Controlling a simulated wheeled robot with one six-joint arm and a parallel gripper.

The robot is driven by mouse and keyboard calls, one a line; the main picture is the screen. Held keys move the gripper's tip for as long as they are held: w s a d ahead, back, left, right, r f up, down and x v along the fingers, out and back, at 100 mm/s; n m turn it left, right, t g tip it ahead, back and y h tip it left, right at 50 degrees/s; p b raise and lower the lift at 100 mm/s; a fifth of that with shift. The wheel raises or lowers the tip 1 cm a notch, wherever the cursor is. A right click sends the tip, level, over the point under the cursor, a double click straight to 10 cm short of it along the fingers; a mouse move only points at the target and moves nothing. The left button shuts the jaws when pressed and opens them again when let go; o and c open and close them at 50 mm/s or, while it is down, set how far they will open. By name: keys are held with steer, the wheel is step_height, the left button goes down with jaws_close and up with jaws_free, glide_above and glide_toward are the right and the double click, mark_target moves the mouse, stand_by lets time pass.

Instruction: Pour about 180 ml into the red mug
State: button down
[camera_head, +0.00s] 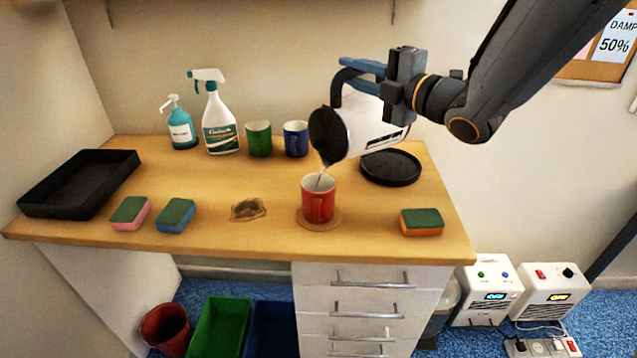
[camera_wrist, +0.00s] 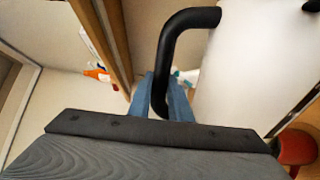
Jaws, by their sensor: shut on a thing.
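The red mug (camera_head: 318,203) stands upright on a round brown coaster (camera_head: 303,223) near the front of the wooden counter. A white kettle (camera_head: 362,128) with a black lid and black handle is tilted over it, spout down to the left. A thin clear stream falls from the spout into the mug. My gripper (camera_head: 362,68) is shut on the kettle's black handle. In the wrist view the blue fingers (camera_wrist: 165,98) are at the handle (camera_wrist: 172,50) beside the white body (camera_wrist: 255,65), and part of the red mug (camera_wrist: 296,147) shows at lower right. The level inside the mug is not clear.
A black round kettle base (camera_head: 391,168) sits behind right of the mug. Green (camera_head: 258,139) and blue (camera_head: 295,139) mugs, a spray bottle (camera_head: 219,128) and a pump bottle (camera_head: 181,129) stand behind. Sponges (camera_head: 421,223), a brown stain (camera_head: 248,209) and a black tray (camera_head: 78,184) share the counter.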

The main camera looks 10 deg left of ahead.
steer(key=shift+s+a+r, duration=0.25)
steer(key=shift+s+a, duration=0.1)
stand_by(1.0)
steer(key=shift+w+d, duration=0.1)
steer(key=w+d+f+m, duration=0.1)
steer(key=w+d+f+m+p, duration=0.1)
steer(key=w+d, duration=0.1)
steer(key=w+d+f+m+p, duration=0.1)
steer(key=w+d, duration=0.1)
steer(key=shift+w+d, duration=0.1)
steer(key=shift+w, duration=0.15)
steer(key=shift+w+d+f+m, duration=0.25)
steer(key=shift+w+f+m, duration=0.15)
steer(key=shift+m, duration=0.2)
steer(key=shift+f, duration=0.15)
stand_by(1.1)
